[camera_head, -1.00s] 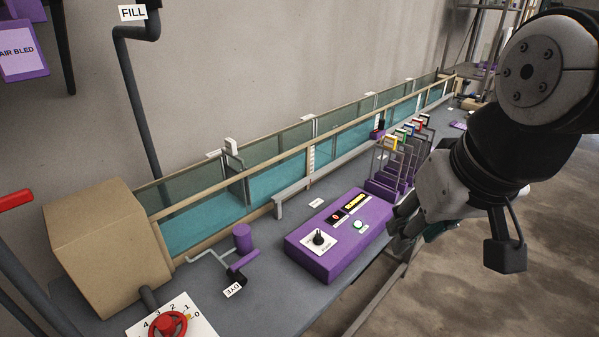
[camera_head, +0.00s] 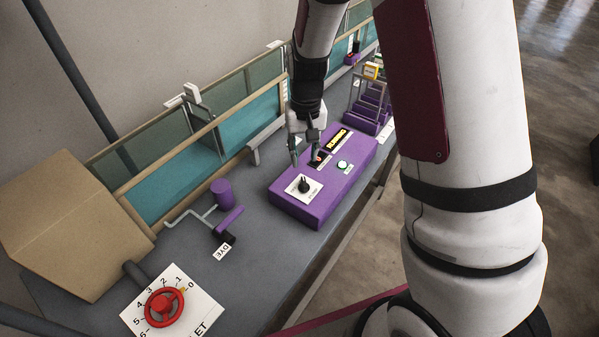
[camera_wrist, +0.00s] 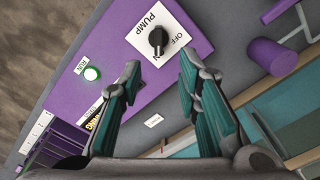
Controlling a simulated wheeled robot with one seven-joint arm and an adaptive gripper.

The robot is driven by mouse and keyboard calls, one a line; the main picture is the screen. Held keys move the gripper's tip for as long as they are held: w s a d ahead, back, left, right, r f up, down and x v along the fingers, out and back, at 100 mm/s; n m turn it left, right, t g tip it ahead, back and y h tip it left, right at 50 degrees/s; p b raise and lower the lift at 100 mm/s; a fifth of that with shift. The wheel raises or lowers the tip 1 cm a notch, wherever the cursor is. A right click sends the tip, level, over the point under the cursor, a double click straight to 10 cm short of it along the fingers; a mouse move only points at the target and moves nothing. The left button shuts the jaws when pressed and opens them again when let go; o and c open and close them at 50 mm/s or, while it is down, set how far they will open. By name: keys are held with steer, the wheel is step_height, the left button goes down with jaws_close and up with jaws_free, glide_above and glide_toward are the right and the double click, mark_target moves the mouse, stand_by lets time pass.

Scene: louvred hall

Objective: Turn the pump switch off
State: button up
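The pump switch (camera_head: 304,186) is a black rotary knob on a white plate on the purple control box (camera_head: 325,205). In the wrist view the knob (camera_wrist: 158,38) sits on a plate (camera_wrist: 150,22) lettered PUMP, OFF and ON, just beyond and between the fingertips. The ON label is partly hidden by the knob. My gripper (camera_head: 305,158) is above the box, close to the knob but apart from it. In the wrist view my gripper (camera_wrist: 160,68) is open, its teal-padded fingers spread with nothing between them.
A purple dye valve (camera_head: 228,220) and a red handwheel (camera_head: 164,307) stand to the left. A water flume (camera_head: 165,185) runs behind. Racks (camera_head: 372,105) stand at the box's far end.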

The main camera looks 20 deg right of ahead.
mark_target(304, 182)
step_height(304, 182, down, 2)
steer(key=shift+w+f, duration=0.1)
step_height(304, 182, down, 8)
steer(key=b, duration=0.4)
steer(key=shift+f, duration=0.1)
steer(key=shift+f, duration=0.15)
steer(key=shift+f, duration=0.25)
jaws_close()
